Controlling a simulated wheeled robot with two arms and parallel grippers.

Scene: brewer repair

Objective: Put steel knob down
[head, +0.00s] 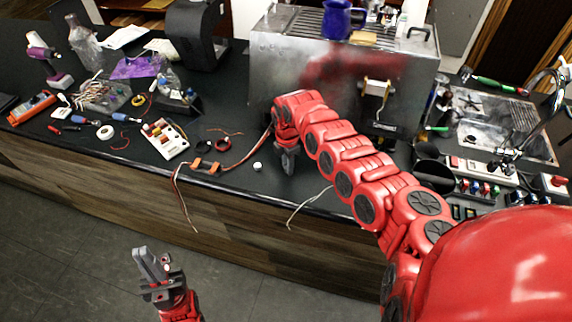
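A small pale round piece (257,166), possibly the steel knob, lies on the dark counter (225,180) near its front edge. It is too small to identify surely. My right gripper (287,163) points down at the counter just right of this piece and apart from it. Its dark fingers look close together, and I cannot tell whether they hold anything. My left gripper (150,262) is low in front of the counter, over the floor, with its fingers pointing up. I see nothing in it, but its finger gap is unclear.
A steel brewer (285,75) stands behind my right arm, with a blue mug (338,20) on top. A sink (500,125) is at the right. Loose wires hang over the front edge.

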